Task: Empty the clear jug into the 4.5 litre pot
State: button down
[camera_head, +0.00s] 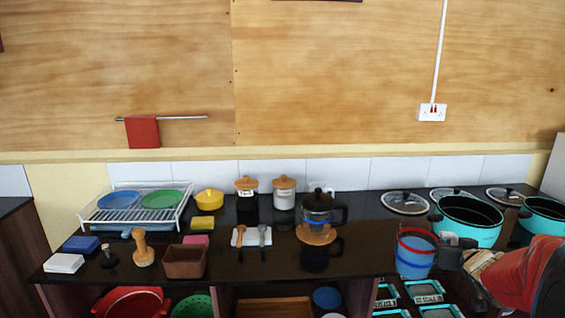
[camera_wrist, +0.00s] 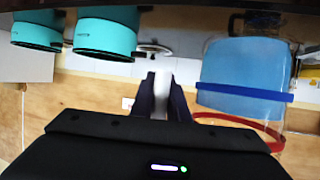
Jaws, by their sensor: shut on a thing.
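The clear jug (camera_head: 415,262) has a red rim, a blue band and blue contents. It is upright at the counter's front edge; I cannot tell if it is lifted. It also shows in the upside-down wrist view (camera_wrist: 243,65). My gripper (camera_head: 455,252) is right of the jug, shut on a pale part that looks like its handle, seen between the fingers in the wrist view (camera_wrist: 162,95). Two turquoise pots, a nearer one (camera_head: 470,235) and a farther one (camera_head: 545,232), stand open to the right. I cannot read which is 4.5 litre.
Glass lids (camera_head: 405,202) lie behind the pots. A coffee press (camera_head: 317,207) stands on a wooden mat left of the jug. A dish rack (camera_head: 135,207), brown tub (camera_head: 185,261) and spoons on a white rest fill the left. Turquoise-framed scales (camera_head: 424,291) lie below.

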jog(key=a+f+n+y, duration=0.1)
jog(key=a+f, duration=0.2)
jog(key=a, duration=0.7)
jog(key=w+a+f+y, duration=0.1)
jog(key=a+f, duration=0.3)
jog(key=a, duration=0.6)
jog(key=a+f+n+y, duration=0.1)
jog(key=a+f, duration=0.2)
jog(key=a, duration=0.7)
jog(key=shift+w+a+f+n+t, duration=0.3)
jog(key=s+f, duration=0.5)
jog(key=f, duration=0.1)
jog(key=shift+f, duration=0.15)
jog(key=shift+a, duration=0.15)
